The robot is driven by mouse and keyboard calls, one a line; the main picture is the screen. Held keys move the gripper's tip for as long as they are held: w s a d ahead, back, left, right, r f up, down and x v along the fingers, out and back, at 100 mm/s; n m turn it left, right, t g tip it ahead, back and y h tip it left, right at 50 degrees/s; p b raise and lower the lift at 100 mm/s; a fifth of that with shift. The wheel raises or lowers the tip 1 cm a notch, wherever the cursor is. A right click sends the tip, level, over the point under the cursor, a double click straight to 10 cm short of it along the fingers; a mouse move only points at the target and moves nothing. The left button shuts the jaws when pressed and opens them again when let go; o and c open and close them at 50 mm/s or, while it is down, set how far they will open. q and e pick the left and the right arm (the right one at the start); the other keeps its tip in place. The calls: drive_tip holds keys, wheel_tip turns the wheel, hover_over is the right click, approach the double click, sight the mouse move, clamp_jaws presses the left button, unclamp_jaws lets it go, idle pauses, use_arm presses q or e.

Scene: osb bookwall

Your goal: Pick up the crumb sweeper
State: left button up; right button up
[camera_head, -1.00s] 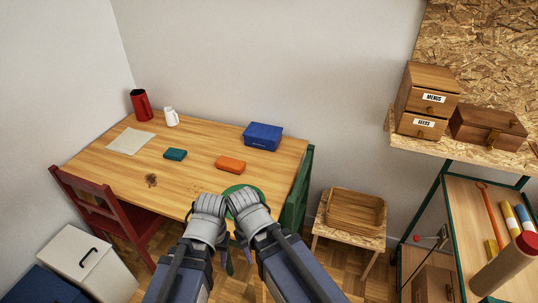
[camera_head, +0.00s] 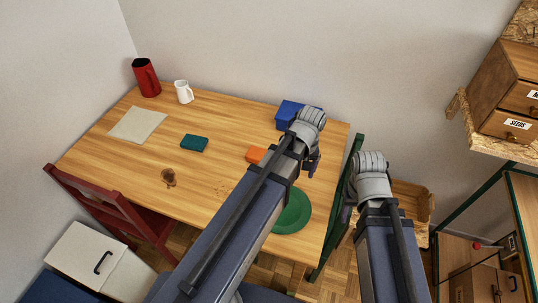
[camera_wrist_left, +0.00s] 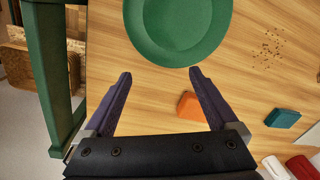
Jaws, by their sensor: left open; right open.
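No object is clearly recognisable as the crumb sweeper. Small block-like items on the wooden table (camera_head: 120,165) are an orange one (camera_head: 256,155) and a teal one (camera_head: 194,143). In the left wrist view, the orange item (camera_wrist_left: 191,106) shows between the open fingers, below their tips in the picture, and the teal item (camera_wrist_left: 282,118) lies to the right. My left gripper (camera_head: 312,163) is above the table's right part, by the blue box (camera_head: 291,112), open and empty. My right gripper (camera_head: 349,208) is past the table's right edge; its fingers are mostly hidden.
A green plate (camera_head: 293,212) lies near the table's right edge, partly behind my left arm. Crumbs (camera_wrist_left: 268,50) and a brown patch (camera_head: 168,178) are on the table. A red pitcher (camera_head: 146,78), white jug (camera_head: 184,92) and paper sheet (camera_head: 137,124) occupy the left. A green chair (camera_head: 345,205) stands right.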

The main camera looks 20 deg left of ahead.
use_arm(q)
drive_tip(key=shift+o, duration=0.3)
drive_tip(key=w+a+f+n, duration=0.1)
drive_tip(key=w+a+n, duration=0.5)
drive_tip(key=a, duration=0.2)
drive_tip(key=shift+a+f+n+b, duration=0.15)
drive_tip(key=shift+a+n+b, duration=0.05)
drive_tip(key=shift+n+b, duration=0.25)
drive_tip(key=n, duration=0.6)
hover_over(261, 154)
drive_tip(key=shift+s+a+f+h+b, duration=0.1)
drive_tip(key=shift+f+h+b, duration=0.2)
drive_tip(key=shift+h, duration=0.1)
wheel_tip(261, 154, down, 3)
drive_tip(key=b, duration=0.2)
drive_tip(key=shift+r+b, duration=0.1)
drive_tip(key=shift+b, duration=0.3)
drive_tip(key=f+b, duration=0.2)
drive_tip(key=d+f+b, duration=0.1)
drive_tip(key=f+b, duration=0.2)
drive_tip(key=shift+w+f, duration=0.1)
drive_tip(key=shift+w, duration=0.1)
drive_tip(key=c, duration=1.3)
